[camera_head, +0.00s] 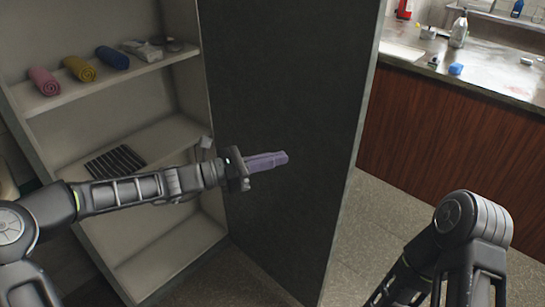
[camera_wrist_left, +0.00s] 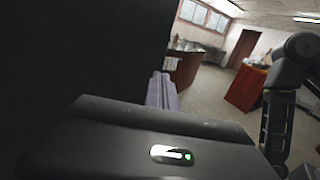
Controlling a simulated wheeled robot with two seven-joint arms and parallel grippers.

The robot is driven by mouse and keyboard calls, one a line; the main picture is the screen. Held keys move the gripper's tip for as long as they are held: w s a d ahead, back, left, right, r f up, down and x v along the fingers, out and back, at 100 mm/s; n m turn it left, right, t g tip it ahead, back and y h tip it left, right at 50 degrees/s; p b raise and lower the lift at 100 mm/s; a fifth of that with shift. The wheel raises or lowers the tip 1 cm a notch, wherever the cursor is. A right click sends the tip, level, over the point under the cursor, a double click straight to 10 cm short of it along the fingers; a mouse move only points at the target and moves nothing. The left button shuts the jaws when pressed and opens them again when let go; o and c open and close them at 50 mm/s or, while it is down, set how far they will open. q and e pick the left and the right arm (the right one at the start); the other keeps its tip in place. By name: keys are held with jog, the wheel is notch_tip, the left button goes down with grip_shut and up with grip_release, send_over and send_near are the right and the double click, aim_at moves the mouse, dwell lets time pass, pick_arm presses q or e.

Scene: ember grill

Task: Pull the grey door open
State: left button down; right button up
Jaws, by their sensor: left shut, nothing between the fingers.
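The grey door (camera_head: 290,110) stands open, swung out from the right side of a pale cabinet (camera_head: 200,75). Its broad dark face fills the middle of the head view, and a dark surface covers the left of the left wrist view (camera_wrist_left: 70,50). My left gripper (camera_head: 284,157) is shut and empty, its purple fingers in front of the door's face. I cannot tell whether they touch it. The fingers also show in the left wrist view (camera_wrist_left: 160,90). No handle is visible. My right arm shows at lower right, its gripper out of view.
The cabinet shelves hold rolled towels, pink (camera_head: 44,81), yellow (camera_head: 79,69) and blue (camera_head: 112,57), and a black rack (camera_head: 115,162). A wooden counter (camera_head: 450,130) with a bottle (camera_head: 459,30) stands at right. Tiled floor (camera_head: 375,215) lies clear between door and counter.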

pick_arm(q)
jog(key=s+a+b, duration=0.1)
jog(key=s+a, duration=0.5)
jog(key=shift+a, duration=0.3)
jog(key=shift+s, duration=0.15)
jog(key=shift+f, duration=0.15)
jog(key=s+d+f+m+g+y, duration=0.2)
jog(key=s+d+f+m+y, duration=0.15)
jog(key=f, duration=0.75)
jog(key=s+d+f+m+g+y, duration=0.25)
jog(key=s+f, duration=0.25)
jog(key=f, duration=0.7)
jog(key=s+a+f+m+g+y, duration=0.1)
jog(key=s+a+f+m+y, duration=0.1)
jog(key=s+f+m, duration=0.5)
jog(key=s+a+f+m+y, duration=0.3)
jog(key=s+f+m, duration=0.4)
jog(key=s+f, duration=0.4)
notch_tip(320, 180, down, 3)
jog(key=shift+m+g+y, duration=0.35)
jog(key=shift+m+y, duration=0.05)
jog(key=shift+y, duration=0.3)
